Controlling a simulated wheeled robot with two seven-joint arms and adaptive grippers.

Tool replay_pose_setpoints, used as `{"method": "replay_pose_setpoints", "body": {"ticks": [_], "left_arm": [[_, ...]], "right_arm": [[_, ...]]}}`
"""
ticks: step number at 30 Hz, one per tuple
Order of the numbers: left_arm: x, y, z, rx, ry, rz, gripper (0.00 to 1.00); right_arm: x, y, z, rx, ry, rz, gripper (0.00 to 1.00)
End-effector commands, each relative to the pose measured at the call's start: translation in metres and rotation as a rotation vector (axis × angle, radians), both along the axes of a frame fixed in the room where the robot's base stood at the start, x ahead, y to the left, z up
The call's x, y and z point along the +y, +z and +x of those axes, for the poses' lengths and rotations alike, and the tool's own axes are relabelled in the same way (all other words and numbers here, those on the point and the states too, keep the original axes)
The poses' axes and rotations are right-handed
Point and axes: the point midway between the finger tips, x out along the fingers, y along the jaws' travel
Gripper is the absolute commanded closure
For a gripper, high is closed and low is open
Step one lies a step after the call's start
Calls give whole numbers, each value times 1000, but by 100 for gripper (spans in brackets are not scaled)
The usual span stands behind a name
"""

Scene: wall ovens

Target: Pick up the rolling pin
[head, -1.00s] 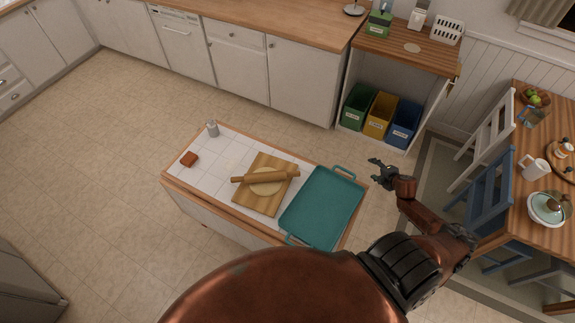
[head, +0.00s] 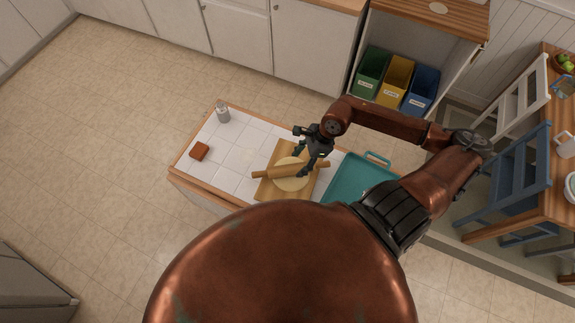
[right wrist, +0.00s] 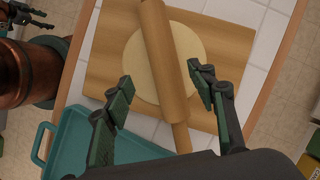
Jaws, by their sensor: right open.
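The wooden rolling pin (head: 278,172) lies across a flat round of dough (head: 290,184) on a wooden board (head: 268,190) on the tiled island top. My right gripper (head: 300,153) is over the pin's right part, with its fingers spread. In the right wrist view, the rolling pin (right wrist: 166,55) runs lengthwise between the two open fingertips of my right gripper (right wrist: 160,77), with nothing gripped. The pin's near handle points toward the palm. A dark gripper, apparently my left one (right wrist: 22,15), shows at the upper left corner; its jaw state is unclear.
A teal tray (head: 350,178) lies right of the board, partly hidden by my arm. A blue chair (head: 515,175) and a wooden table are at the right.

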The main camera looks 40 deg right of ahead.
Motion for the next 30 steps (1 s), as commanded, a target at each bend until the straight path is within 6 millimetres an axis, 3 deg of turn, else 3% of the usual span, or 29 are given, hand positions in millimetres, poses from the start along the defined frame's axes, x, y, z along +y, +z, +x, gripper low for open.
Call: {"method": "replay_pose_setpoints", "body": {"ticks": [3, 6, 15, 18, 23, 30], "left_arm": [[1, 2, -16, 20, 3, 1, 49], [1, 6, -18, 23, 5, 2, 49], [0, 16, 6, -9, -1, 0, 49], [0, 17, 15, -20, -2, 0, 49], [0, 16, 12, -16, -2, 0, 49], [1, 15, -1, 1, 1, 1, 49]], "right_arm": [[3, -10, 3, 1, -6, 4, 48], [6, -18, 7, 2, -8, 6, 48], [17, -53, 18, 1, -5, 5, 48], [18, -56, 19, 1, -3, 4, 48], [18, -57, 19, 1, -3, 3, 48], [18, -56, 19, 1, -4, 4, 64]]}}
